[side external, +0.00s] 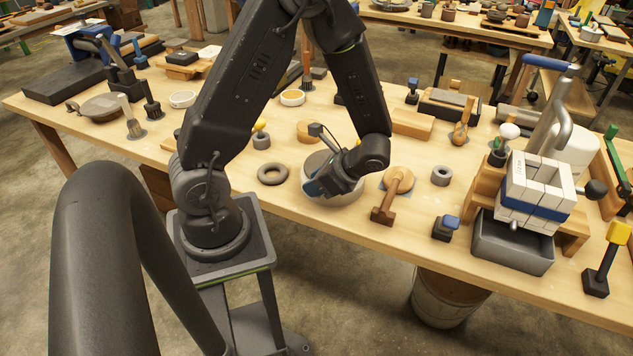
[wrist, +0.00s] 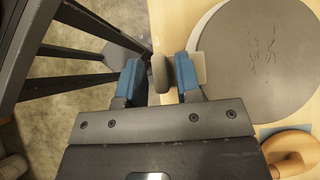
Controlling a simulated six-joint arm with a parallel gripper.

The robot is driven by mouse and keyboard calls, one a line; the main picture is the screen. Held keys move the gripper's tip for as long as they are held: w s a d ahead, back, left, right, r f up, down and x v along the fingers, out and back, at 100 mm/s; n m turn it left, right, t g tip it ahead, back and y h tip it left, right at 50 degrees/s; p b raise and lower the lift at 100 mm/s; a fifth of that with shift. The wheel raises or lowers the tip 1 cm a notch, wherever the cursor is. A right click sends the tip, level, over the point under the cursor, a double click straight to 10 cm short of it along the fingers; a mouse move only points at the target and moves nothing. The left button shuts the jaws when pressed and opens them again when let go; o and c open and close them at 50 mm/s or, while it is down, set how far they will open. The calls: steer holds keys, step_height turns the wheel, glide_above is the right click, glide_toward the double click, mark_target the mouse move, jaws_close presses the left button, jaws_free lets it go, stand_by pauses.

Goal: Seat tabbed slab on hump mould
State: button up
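The slab (wrist: 258,58) is a dark grey disc with a faint pressed leaf-like pattern, at the right of the wrist view. A pale rim shows around its left edge. In the side view the slab (side external: 316,160) lies on or just over a pale round body (side external: 347,199), seemingly the hump mould; I cannot tell whether they touch all round. A beige square piece (wrist: 198,68) shows behind the right finger. In the side view my gripper (side external: 325,186) hides part of the slab.
A dark ring (side external: 272,173) lies left of the mould. A wooden mallet (side external: 390,195) lies close on its right, and a small grey ring (side external: 441,176) beyond. A grey tray (side external: 512,245) with white blocks stands further right. The table's front edge is near.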

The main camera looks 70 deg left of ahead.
steer(key=shift+w+d+r, duration=0.2)
steer(key=shift+d+r, duration=0.05)
steer(key=shift+r, duration=0.05)
steer(key=shift+w+d+r, duration=0.35)
steer(key=shift+w+r, duration=0.05)
steer(key=shift+r, duration=0.1)
steer(key=shift+w+d+r, duration=0.15)
steer(key=shift+d+r, duration=0.05)
steer(key=shift+r, duration=0.05)
steer(key=shift+w+d+r, duration=0.1)
steer(key=shift+r, duration=0.1)
stand_by(0.3)
steer(key=o, duration=0.5)
steer(key=shift+o, duration=0.2)
steer(key=o, duration=0.7)
